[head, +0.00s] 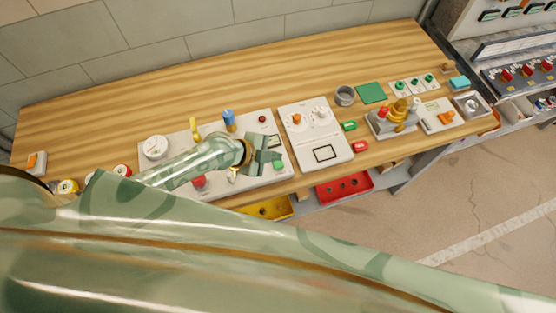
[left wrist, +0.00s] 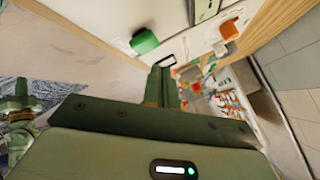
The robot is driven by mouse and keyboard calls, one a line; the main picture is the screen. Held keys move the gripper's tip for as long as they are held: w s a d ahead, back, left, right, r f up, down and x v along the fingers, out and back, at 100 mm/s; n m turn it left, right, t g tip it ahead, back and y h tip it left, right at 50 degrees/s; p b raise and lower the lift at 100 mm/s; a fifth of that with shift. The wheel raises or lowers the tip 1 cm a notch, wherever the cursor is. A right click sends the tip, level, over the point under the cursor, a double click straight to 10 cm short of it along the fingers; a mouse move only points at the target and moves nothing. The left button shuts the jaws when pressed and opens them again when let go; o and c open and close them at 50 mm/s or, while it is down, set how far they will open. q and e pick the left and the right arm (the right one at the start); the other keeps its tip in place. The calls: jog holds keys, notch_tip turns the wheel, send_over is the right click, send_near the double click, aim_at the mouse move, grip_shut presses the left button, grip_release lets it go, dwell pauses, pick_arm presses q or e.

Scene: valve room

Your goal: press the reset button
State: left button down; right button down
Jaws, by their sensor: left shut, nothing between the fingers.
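A grey-white panel (head: 215,189) on the wooden bench carries several controls. A green button (head: 278,165) is near its front right corner, a small red button (head: 262,118) near its back right corner, and a red knob (head: 198,182) near the front. No label is readable, so I cannot tell which one is the reset button. My left gripper (head: 272,154) is shut and empty over the panel's right part, close to the green button; I cannot tell whether they touch. Its shut fingers show in the left wrist view (left wrist: 165,84). My right gripper is not in view.
A white board (head: 318,135) with an orange knob lies right of the panel. Green and red blocks (head: 360,147), a grey cup (head: 345,95) and a yellow-ringed stand (head: 402,117) are farther right. Red (head: 344,186) and yellow bins are below the front edge. The bench's back is clear.

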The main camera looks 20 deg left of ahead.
aim_at(274, 164)
pick_arm(q)
notch_tip(274, 164, up, 4)
jog(key=p, duration=0.3)
dwell(0.8)
